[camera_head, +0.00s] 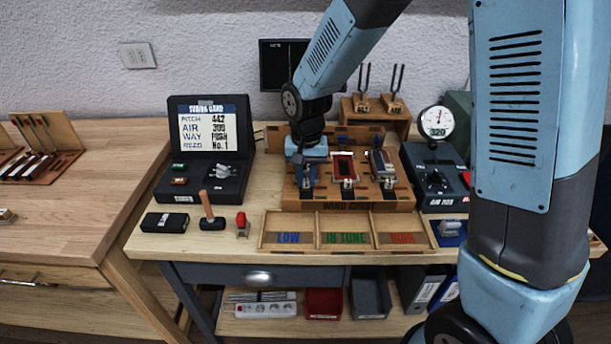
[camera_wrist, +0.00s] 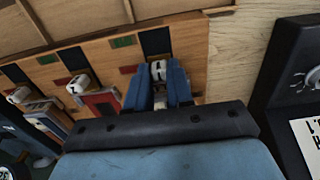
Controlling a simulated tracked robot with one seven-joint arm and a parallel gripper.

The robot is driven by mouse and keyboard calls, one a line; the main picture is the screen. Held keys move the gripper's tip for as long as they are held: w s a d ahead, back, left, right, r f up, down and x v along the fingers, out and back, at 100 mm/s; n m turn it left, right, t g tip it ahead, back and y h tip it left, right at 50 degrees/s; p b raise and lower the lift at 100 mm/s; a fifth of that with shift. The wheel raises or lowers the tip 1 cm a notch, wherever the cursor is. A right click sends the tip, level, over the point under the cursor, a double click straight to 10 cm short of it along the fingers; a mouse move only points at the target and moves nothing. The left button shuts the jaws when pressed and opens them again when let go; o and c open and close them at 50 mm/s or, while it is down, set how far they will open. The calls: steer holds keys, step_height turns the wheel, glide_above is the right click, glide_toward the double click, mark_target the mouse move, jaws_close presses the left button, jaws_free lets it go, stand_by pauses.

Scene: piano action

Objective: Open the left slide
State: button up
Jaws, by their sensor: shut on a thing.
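The wooden wind chest (camera_head: 375,202) stands on the bench, with three slides in a row. My gripper (camera_head: 307,180) reaches down over the left slide and hides most of it. In the wrist view, the blue fingers of my gripper (camera_wrist: 160,92) are shut on the pale knob of the left slide (camera_wrist: 158,68). A dark slot (camera_wrist: 155,40) shows beyond that knob. The red middle slide (camera_head: 344,167) and the right slide (camera_head: 382,166) stand beside it, free of my gripper. How far the left slide is out I cannot tell.
A three-part wooden tray (camera_head: 345,217) lies in front of the chest. The dark case with the card (camera_head: 209,128) stands to the left, near a small mallet (camera_head: 208,215). A gauge box (camera_head: 437,165) stands close on the right. Tuning forks (camera_head: 363,80) stand behind.

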jaws_close()
steer(key=shift+s, duration=1.95)
steer(key=o, duration=0.6)
jaws_free()
steer(key=shift+d, duration=0.1)
steer(key=shift+o, duration=0.2)
step_height(320, 180, up, 14)
steer(key=shift+f, duration=0.15)
